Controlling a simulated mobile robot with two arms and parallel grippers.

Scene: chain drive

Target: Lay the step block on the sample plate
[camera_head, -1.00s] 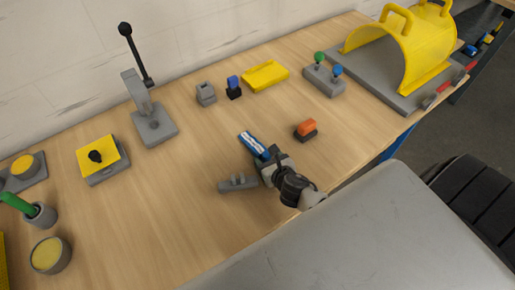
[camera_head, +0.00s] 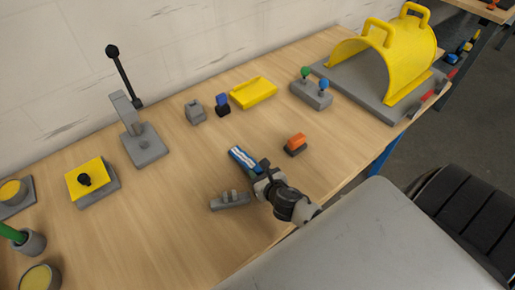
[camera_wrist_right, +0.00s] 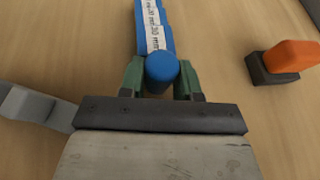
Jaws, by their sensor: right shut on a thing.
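The step block (camera_head: 243,158) is blue with a white label band and printed millimetre marks. My right gripper (camera_head: 262,174) is shut on its near end, just above or at the table; the gap beneath is hard to tell. In the right wrist view the block (camera_wrist_right: 153,28) points away from me, and its round blue end sits between the green fingertips (camera_wrist_right: 161,78) of that gripper. My left gripper is not in view.
A grey part with pegs (camera_head: 230,201) lies left of the gripper, and an orange-topped block (camera_head: 296,144) to its right. Small grey (camera_head: 195,111) and blue-topped (camera_head: 222,104) pieces stand beside the yellow plate. A lever stand (camera_head: 142,145) is at left. Bare table lies between.

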